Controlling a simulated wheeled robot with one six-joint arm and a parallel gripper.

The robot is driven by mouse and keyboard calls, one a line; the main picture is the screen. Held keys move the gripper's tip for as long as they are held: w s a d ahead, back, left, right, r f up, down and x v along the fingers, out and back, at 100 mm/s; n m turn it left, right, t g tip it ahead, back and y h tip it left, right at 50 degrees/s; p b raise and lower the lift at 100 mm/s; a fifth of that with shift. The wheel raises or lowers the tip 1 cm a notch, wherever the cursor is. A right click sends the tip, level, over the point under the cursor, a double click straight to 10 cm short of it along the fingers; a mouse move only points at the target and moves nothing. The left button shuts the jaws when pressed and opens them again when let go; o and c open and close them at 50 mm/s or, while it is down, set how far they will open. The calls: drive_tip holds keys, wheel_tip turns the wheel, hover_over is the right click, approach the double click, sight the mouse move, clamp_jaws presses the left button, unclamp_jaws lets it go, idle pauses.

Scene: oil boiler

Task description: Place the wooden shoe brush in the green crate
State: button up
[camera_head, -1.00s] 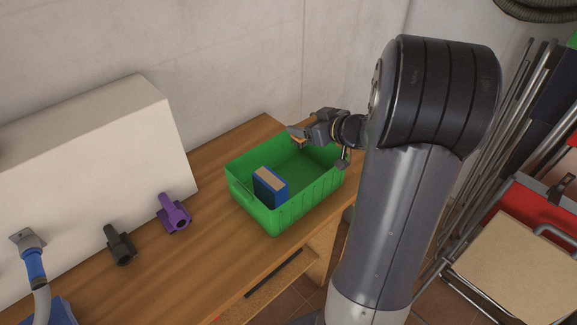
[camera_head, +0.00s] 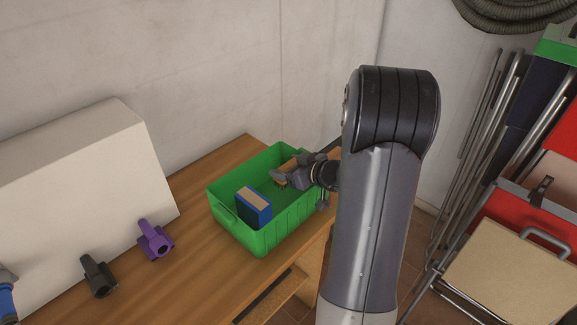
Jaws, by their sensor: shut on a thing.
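The green crate (camera_head: 283,235) stands on the wooden bench near its right end. My gripper (camera_head: 281,178) is over the crate's back right part, low, at about rim height or inside; the exact depth cannot be told. It is shut on the wooden shoe brush (camera_head: 289,165), a small tan piece seen beside the fingers and partly hidden by them. A blue box with a tan top (camera_head: 253,205) stands in the crate's front left part, apart from the brush.
A purple fitting (camera_head: 155,240) and a black fitting (camera_head: 99,275) stand on the wooden bench (camera_head: 190,262) left of the crate. A large white block (camera_head: 85,185) is behind them. A wall rises behind the crate. Folded chairs and metal tubes (camera_head: 480,150) are at right.

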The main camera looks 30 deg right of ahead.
drive_tip(key=shift+f, duration=0.45)
drive_tip(key=o, duration=1)
drive_tip(key=shift+r, duration=0.15)
drive_tip(key=shift+s+d+r, duration=0.2)
drive_tip(key=shift+s+r, duration=0.1)
drive_tip(key=shift+r, duration=0.35)
drive_tip(key=v, duration=1)
drive_tip(key=shift+p, duration=0.3)
drive_tip(key=shift+s+d+r, duration=0.15)
drive_tip(key=shift+s+r, duration=0.1)
drive_tip(key=shift+s, duration=0.35)
